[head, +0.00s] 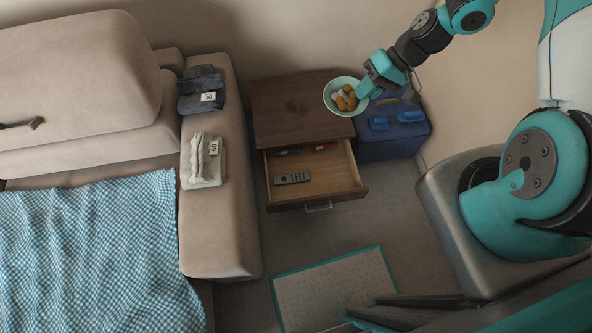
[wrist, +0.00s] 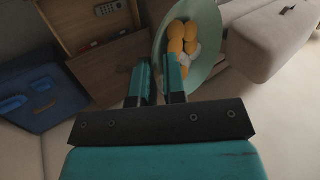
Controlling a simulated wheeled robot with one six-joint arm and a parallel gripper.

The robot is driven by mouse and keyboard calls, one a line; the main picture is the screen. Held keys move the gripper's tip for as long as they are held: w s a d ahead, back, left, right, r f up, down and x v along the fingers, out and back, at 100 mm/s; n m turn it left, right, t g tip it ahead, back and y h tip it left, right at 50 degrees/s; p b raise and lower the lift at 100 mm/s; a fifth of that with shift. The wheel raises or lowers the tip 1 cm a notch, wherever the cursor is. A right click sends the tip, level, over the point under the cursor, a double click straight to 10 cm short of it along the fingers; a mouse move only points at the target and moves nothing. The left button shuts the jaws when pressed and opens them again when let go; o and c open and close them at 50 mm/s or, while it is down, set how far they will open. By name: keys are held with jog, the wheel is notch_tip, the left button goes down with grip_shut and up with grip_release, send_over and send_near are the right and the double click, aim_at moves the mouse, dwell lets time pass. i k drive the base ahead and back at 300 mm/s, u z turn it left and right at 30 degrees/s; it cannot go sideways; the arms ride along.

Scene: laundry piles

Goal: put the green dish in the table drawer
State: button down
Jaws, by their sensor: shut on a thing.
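The green dish (head: 329,98) is a pale green bowl holding several orange and whitish pieces. It appears over the right edge of the table top (head: 285,100) in the head view. My gripper (head: 366,90) is shut on the dish's right rim. In the wrist view the dish (wrist: 212,66) is at the fingertips of my gripper (wrist: 160,75), its rim by the right finger. The table drawer (head: 335,173) is pulled open toward the front. It holds a dark remote (head: 293,178) and red and blue items at the back.
A blue box (head: 395,140) with raised blue parts stands right of the table. A beige sofa with folded dark jeans (head: 200,92) and folded light cloth (head: 203,162) is at left. A green-edged mat (head: 333,290) lies on the floor. The drawer's front right is clear.

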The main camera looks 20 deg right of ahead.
aim_at(334, 179)
jog(key=u, duration=1.45)
jog(key=k, duration=1.55)
jog(key=z, duration=1.05)
jog(key=i, duration=1.7)
